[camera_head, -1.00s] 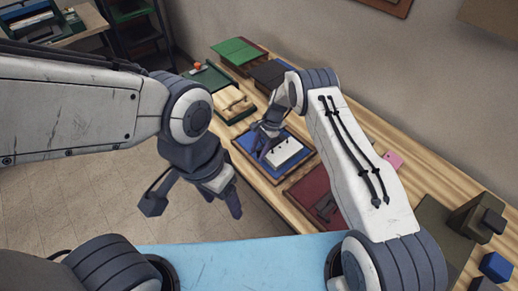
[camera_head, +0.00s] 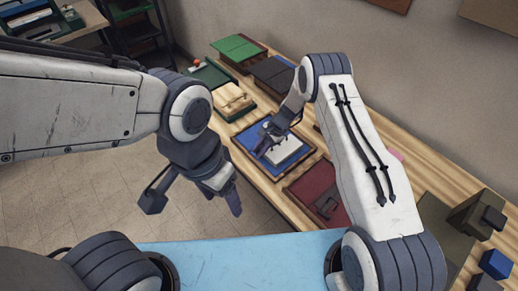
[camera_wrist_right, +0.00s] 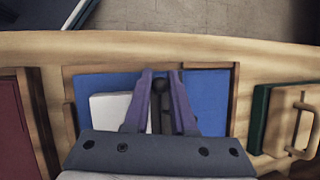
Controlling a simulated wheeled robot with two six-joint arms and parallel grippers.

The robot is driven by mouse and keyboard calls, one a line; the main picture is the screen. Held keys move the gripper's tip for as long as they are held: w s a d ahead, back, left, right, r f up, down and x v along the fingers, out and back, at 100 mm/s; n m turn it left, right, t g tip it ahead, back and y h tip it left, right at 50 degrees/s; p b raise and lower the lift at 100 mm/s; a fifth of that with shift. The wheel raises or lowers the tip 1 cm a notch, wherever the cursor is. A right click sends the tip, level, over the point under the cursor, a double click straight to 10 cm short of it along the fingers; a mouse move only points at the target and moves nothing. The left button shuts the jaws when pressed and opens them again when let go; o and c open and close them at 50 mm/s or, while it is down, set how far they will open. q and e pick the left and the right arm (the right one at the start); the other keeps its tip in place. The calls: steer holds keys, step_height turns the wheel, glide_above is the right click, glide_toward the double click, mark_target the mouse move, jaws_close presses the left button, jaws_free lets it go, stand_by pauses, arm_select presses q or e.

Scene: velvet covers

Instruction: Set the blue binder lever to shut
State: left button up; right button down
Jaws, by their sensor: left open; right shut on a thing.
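The blue binder (camera_head: 293,162) lies open in a wooden-edged bay on the long table, with a white stack of paper (camera_head: 289,150) on it. In the right wrist view, the binder (camera_wrist_right: 209,92) and the paper (camera_wrist_right: 107,108) lie under my fingers. My left gripper (camera_head: 193,204) is open and empty, hanging in front of the table, away from the binder.
A maroon binder (camera_head: 316,188) lies to the near right of the blue one. A wooden box with a handle (camera_head: 234,101), a green-topped box (camera_head: 238,49) and a dark box (camera_head: 273,75) stand beyond it. The tabletop is crowded; the floor (camera_head: 75,200) at left is clear.

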steer(key=shift+s+d+f+n+t+y+b, duration=0.4)
steer(key=shift+t+y+b, duration=0.55)
steer(key=shift+b, duration=2.75)
steer(key=shift+d, duration=0.1)
steer(key=shift+r, duration=0.1)
steer(key=c, duration=0.7)
jaws_free()
steer(key=shift+c, duration=0.2)
steer(key=b+v, duration=0.2)
steer(key=v, duration=0.8)
steer(key=shift+s+d+r, duration=0.1)
steer(key=shift+s+r, duration=0.1)
